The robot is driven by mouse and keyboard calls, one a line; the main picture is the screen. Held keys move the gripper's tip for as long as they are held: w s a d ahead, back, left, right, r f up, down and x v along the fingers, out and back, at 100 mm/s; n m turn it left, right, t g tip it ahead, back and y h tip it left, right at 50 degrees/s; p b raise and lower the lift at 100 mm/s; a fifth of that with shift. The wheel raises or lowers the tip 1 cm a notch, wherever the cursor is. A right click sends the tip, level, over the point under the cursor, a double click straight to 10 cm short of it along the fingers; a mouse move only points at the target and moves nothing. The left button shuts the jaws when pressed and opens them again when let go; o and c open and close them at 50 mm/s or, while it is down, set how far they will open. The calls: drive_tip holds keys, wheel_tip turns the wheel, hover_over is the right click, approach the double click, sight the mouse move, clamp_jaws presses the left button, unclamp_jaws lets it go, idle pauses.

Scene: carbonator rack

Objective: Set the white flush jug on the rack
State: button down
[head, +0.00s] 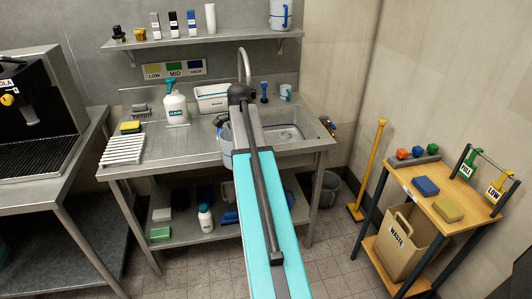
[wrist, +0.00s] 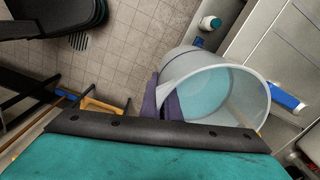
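In the head view, part of the jug (head: 226,150) shows left of my arm, in front of the sink; my arm hides the rest and the fingers. A white slatted rack (head: 122,149) lies on the left of the steel counter. I see nothing on its slats.
A spray bottle (head: 175,104) and a yellow-green sponge (head: 130,127) stand near the rack. The sink (head: 285,134) is to the right. Another white jug with a blue handle (head: 281,14) stands on the wall shelf (head: 205,39). A wooden cart (head: 450,185) stands at right.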

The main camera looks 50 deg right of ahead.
drive_tip(key=w+a+f+n, duration=0.1)
drive_tip(key=w+a+n, duration=0.2)
drive_tip(key=a, duration=1.1)
drive_tip(key=w+a+f+n+b, duration=0.1)
drive_tip(key=w+a+n, duration=0.2)
drive_tip(key=a+n, duration=0.4)
drive_tip(key=w+a+f+n+b, duration=0.1)
drive_tip(key=w+a+n, duration=0.3)
drive_tip(key=a, duration=1.7)
drive_tip(key=shift+n, duration=1.1)
drive_tip(key=shift+a, duration=0.1)
